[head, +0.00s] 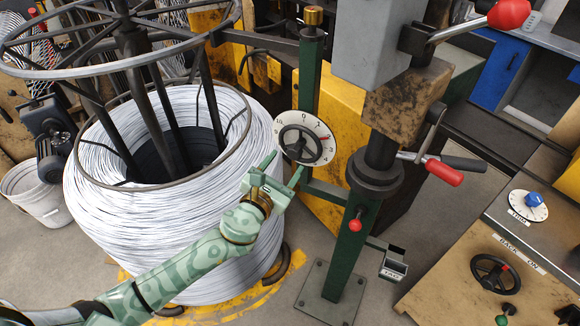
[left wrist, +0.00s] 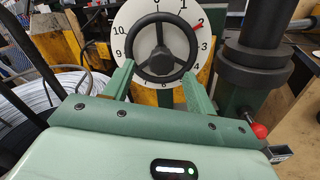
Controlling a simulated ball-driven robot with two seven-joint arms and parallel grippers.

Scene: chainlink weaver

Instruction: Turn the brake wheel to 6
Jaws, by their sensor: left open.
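The brake wheel (head: 300,143) is a black three-spoke handwheel on a round white numbered dial, mounted by the green post. In the left wrist view the wheel (left wrist: 162,47) is at the top centre, with a red mark on the dial's right side at about 2. The dial's lowest numbers are partly hidden by my fingers. My left gripper (head: 285,170) is open just in front of the wheel's lower part. In the left wrist view its two fingers (left wrist: 160,88) stand apart either side of the wheel's lower rim; I cannot tell whether they touch it. My right gripper is out of view.
A large coil of white wire (head: 100,210) stands left, beside my left arm. The green post (head: 343,265) carries a red-knobbed lever (head: 355,222) and a red-handled crank (head: 444,172). A bench at right bears another black handwheel (head: 495,272) and a blue-knobbed dial (head: 528,205).

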